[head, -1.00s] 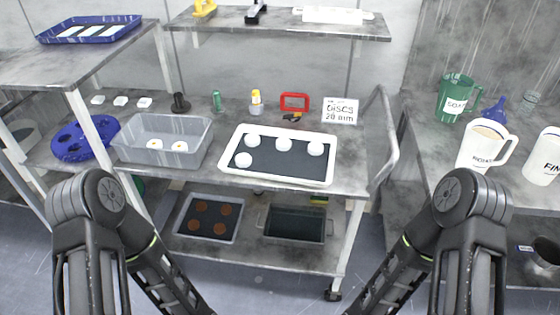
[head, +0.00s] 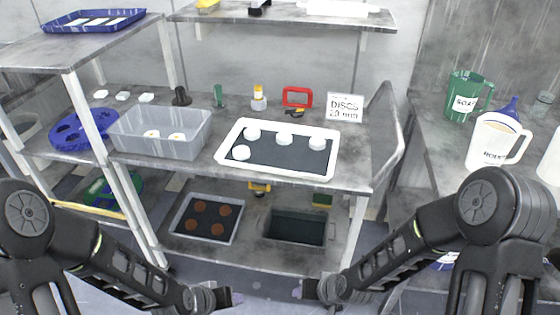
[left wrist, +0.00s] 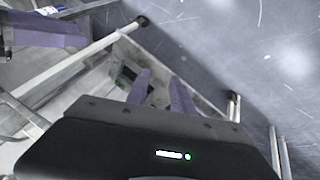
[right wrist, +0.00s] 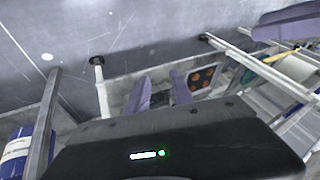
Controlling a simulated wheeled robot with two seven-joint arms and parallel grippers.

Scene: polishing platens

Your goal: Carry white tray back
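The white tray (head: 272,170) lies flat on the upper deck of the cart (head: 345,186). Its dark liner (head: 262,158) carries several white discs (head: 284,139). My left gripper (head: 238,298) is low in front of the cart, below the tray and apart from it; its two fingers stand apart and empty in the left wrist view (left wrist: 160,90). My right gripper (head: 300,291) is also low in front of the cart, facing the left one; its fingers are apart and empty in the right wrist view (right wrist: 160,92). The tray is not visible in either wrist view.
A grey bin (head: 160,146) with white discs stands left of the tray. A red frame (head: 297,97) and a sign (head: 344,107) stand behind it. A tray of brown discs (head: 206,218) and a dark basin (head: 297,228) sit on the lower shelf. Jugs (head: 495,143) stand right.

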